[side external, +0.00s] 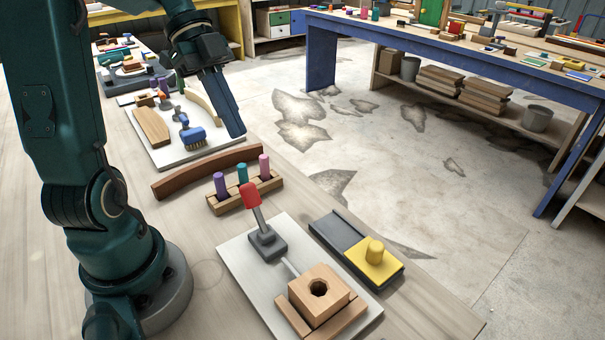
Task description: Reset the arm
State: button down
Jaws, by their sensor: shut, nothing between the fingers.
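My gripper (236,132) is shut and empty. It points downward at the far side of the table, in the air near the right edge of a white board (168,152). A brown curved stringer (205,172) lies on the table in front of that board, apart from my gripper. A blue brush (192,133) and a light wooden block (151,127) are on the white board. A tan curved piece (203,103) is partly hidden behind my gripper's arm.
A wooden rack (243,194) holds purple, teal and pink pegs. A nearer white board (237,261) carries a red-topped lever (251,197) and a wooden block with a hole (320,291). A grey tray with a yellow knobbed block (374,262) lies beside it. The table's front left is clear.

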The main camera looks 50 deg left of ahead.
jog(key=shift+a+r, duration=0.1)
jog(key=shift+a, duration=0.05)
jog(key=s+d+f+n+t+y, duration=0.1)
jog(key=s+d+n+t+y, duration=0.1)
jog(key=n, duration=0.5)
jog(key=s+d+f+n+t+y, duration=0.1)
jog(key=s+d+n+t+y, duration=0.1)
jog(key=d+n+y, duration=0.3)
jog(key=s+d+n, duration=0.1)
jog(key=d+n, duration=0.1)
jog(key=shift+d+f+n+t, duration=0.15)
jog(key=shift+f+n+t, duration=0.15)
jog(key=shift+f+n, duration=0.1)
